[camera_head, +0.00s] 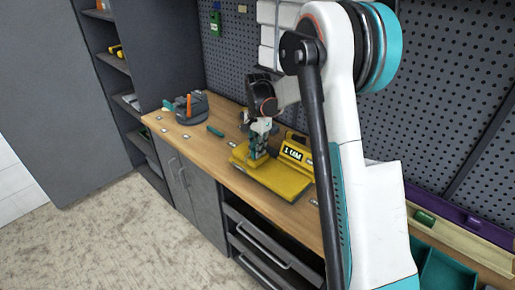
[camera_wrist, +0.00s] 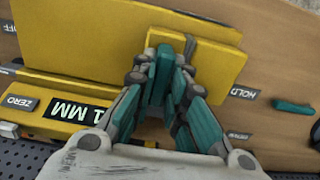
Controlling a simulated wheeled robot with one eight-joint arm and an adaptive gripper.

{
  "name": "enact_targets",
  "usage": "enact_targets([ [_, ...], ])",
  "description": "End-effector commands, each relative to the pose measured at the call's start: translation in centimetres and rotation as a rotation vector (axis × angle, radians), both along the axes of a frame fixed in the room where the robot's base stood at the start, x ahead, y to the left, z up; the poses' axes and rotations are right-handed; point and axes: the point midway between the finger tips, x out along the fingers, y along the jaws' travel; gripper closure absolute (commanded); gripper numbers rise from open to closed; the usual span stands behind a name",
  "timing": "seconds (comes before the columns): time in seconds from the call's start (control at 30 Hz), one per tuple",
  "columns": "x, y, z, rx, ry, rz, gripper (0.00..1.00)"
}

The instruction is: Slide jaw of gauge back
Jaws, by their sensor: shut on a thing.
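The yellow gauge (camera_head: 285,182) lies on the wooden bench, with a raised block bearing a dark display (camera_head: 293,153). In the wrist view, the gauge's yellow body (camera_wrist: 80,35) fills the upper left, and the display (camera_wrist: 72,111) reads "1 MM". Its jaw (camera_wrist: 212,60) is a yellow block at the right end of the body in the wrist view. My gripper (camera_head: 256,153) is over the jaw end of the gauge. In the wrist view, its teal fingers (camera_wrist: 175,62) are shut on the jaw, hiding the part between them.
A grey and orange device (camera_head: 188,107) stands farther left. A pegboard (camera_head: 235,60) rises behind.

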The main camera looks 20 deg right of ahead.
Motion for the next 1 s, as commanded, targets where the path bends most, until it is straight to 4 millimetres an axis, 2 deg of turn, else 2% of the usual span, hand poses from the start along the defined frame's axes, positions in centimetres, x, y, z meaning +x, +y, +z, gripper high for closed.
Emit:
enact_targets([
  [0.4, -8.4, -3.5, 0.0, -0.001, 0.002, -0.003, 1.0],
  [0.53, -9.4, -3.9, 0.0, -0.001, 0.002, -0.001, 1.0],
  [0.83, -9.6, -4.0, 0.0, -0.002, 0.005, -0.001, 1.0],
  [0.87, -9.7, -4.0, 0.0, -0.002, 0.005, -0.001, 0.8],
  [0.9, -9.7, -4.0, -0.1, -0.001, 0.006, -0.001, 0.71],
  [0.93, -9.6, -4.0, -0.1, -0.001, 0.005, -0.001, 0.67],
  [1.0, -9.6, -3.9, 0.0, -0.002, 0.004, -0.001, 0.67],
])
